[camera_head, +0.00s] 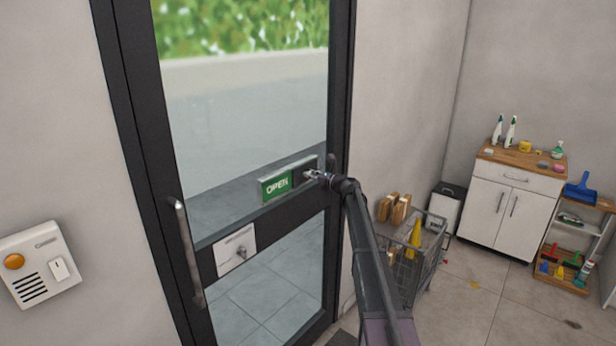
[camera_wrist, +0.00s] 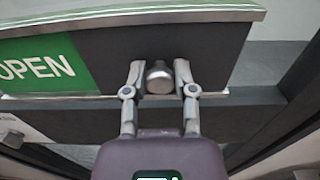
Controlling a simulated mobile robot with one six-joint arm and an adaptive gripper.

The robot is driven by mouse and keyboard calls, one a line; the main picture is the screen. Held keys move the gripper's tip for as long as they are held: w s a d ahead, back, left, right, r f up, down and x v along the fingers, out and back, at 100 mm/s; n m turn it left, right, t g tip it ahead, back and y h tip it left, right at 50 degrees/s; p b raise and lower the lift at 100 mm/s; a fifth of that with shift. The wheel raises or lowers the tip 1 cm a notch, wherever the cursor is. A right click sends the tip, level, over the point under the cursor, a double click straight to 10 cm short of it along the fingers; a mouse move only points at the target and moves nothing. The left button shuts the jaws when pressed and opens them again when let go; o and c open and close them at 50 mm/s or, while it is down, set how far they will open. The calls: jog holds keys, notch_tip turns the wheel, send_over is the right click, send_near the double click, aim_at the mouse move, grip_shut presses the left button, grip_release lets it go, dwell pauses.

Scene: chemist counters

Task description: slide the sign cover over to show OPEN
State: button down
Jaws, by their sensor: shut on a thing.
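The sign (camera_head: 289,180) is mounted on the glass door, with a green panel reading OPEN (camera_head: 277,185) showing on its left part. The dark sign cover (camera_head: 303,169) sits over the right part of the sign. In the wrist view the cover (camera_wrist: 210,48) lies to the right of the green OPEN panel (camera_wrist: 40,66), and the whole word is nearly in frame. My gripper (camera_wrist: 160,80) is shut on the cover's round metal knob (camera_wrist: 159,78), one finger on each side. In the head view my gripper (camera_head: 314,175) reaches the cover from the right.
The door has a long vertical handle (camera_head: 188,250) on the left and a white plate with a lock (camera_head: 235,250) below the sign. A wire cart (camera_head: 425,255) stands right of my arm, and a white cabinet (camera_head: 508,205) is farther right.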

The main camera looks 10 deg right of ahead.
jog(key=shift+c, duration=2.1)
grip_release()
jog(key=shift+w+d, duration=0.2)
jog(key=shift+d, duration=0.05)
jog(key=shift+a, duration=0.1)
jog(key=shift+s, duration=0.15)
jog(key=v, duration=1.2)
